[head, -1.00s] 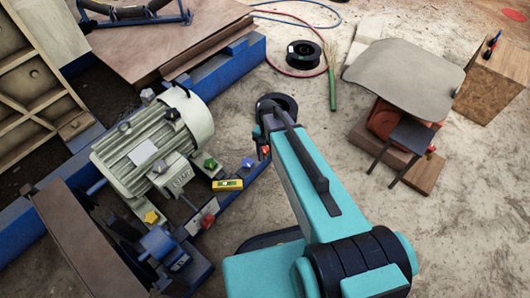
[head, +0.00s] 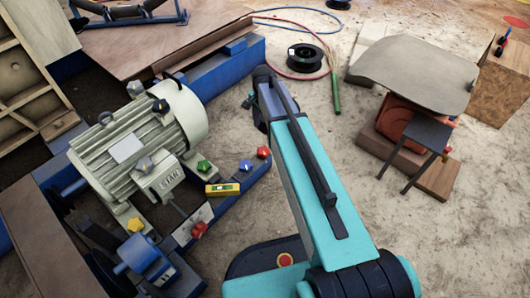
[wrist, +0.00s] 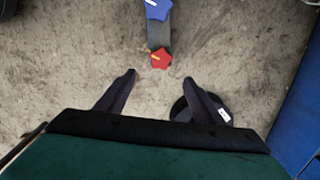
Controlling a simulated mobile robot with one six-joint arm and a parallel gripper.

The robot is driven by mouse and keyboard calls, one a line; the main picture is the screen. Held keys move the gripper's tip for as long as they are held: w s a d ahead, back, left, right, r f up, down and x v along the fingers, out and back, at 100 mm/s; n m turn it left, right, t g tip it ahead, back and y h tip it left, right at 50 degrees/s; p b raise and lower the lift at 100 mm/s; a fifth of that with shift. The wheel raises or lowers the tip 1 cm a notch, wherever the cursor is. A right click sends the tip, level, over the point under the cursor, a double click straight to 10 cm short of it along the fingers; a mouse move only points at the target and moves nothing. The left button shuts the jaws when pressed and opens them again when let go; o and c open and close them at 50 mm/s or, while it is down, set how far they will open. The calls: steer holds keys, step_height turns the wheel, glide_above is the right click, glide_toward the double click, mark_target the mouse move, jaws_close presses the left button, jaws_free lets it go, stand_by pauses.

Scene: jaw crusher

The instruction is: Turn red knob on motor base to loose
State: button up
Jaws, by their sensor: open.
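A red star-shaped knob (head: 263,152) sits at the far end of the blue motor base (head: 232,198), beside a blue knob (head: 246,164). A second red knob (head: 199,229) sits at the near end of the base. In the wrist view, one red knob (wrist: 161,60) with a yellow mark lies just beyond my open fingertips, centred between them and not gripped. A blue knob (wrist: 158,9) lies behind it. My gripper (wrist: 160,76) is open and empty.
The grey-green motor (head: 130,150) stands on the left, with a green knob (head: 204,167), yellow level (head: 222,188) and yellow knob (head: 135,225) nearby. A black spool (head: 305,55) lies behind. A stool (head: 425,132) stands right. Bare floor lies between.

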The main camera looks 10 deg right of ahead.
mark_target(264, 150)
steer(key=shift+w, duration=0.1)
stand_by(0.4)
steer(key=shift+f+b, duration=3.4)
steer(key=shift+f, duration=3.45)
